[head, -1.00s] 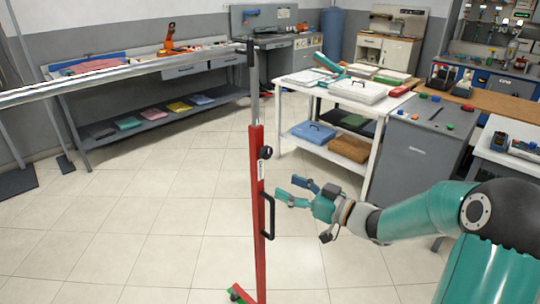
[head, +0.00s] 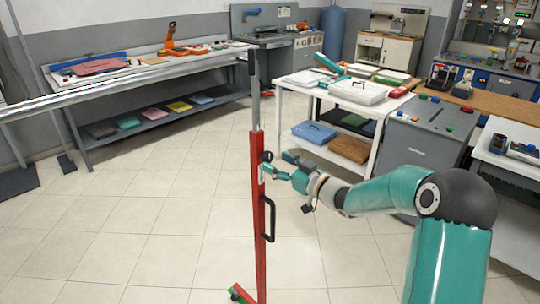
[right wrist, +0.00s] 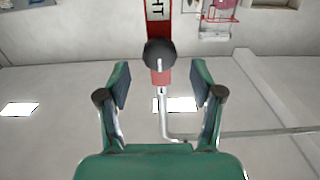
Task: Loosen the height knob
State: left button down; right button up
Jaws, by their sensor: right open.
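The height knob (head: 267,156) is a small round black knob on the right side of the red upright post (head: 258,200) in the head view. In the right wrist view the knob (right wrist: 159,54) sits ahead, centred between my fingertips and just beyond them. My right gripper (head: 278,165) is open beside the post, its fingers close around the knob's height. In the right wrist view the right gripper (right wrist: 160,82) is empty, with one finger on each side. Whether a finger touches the knob is unclear. My left gripper is out of view.
A black handle (head: 271,218) sticks out from the post below the knob. A metal rail (head: 130,75) runs left from the post's top. A white table (head: 300,92) with folded items stands behind, and a grey cabinet (head: 425,150) at right.

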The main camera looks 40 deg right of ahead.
aim_at(268, 161)
jog(key=shift+w+a+p, duration=0.15)
jog(key=shift+w, duration=0.75)
jog(key=shift+w+a+p, duration=0.1)
jog(key=shift+w+p, duration=0.05)
jog(key=shift+w, duration=0.75)
jog(key=c, duration=1.1)
jog(key=shift+f+n+b, duration=0.2)
jog(key=shift+n+b, duration=0.3)
jog(key=shift+b, duration=0.45)
jog(key=n+b, duration=0.4)
jog(key=b, duration=0.1)
jog(key=n+b, duration=0.4)
jog(key=b, duration=0.1)
jog(key=shift+a+f, duration=0.15)
jog(key=shift+f, duration=0.05)
jog(key=n+b, duration=0.3)
jog(key=n, duration=0.1)
jog(key=shift+f+n, duration=0.1)
jog(key=shift+n, duration=0.3)
jog(key=shift+a+n+b, duration=0.1)
jog(key=shift+n+b, duration=1.3)
jog(key=shift+n, duration=0.6)
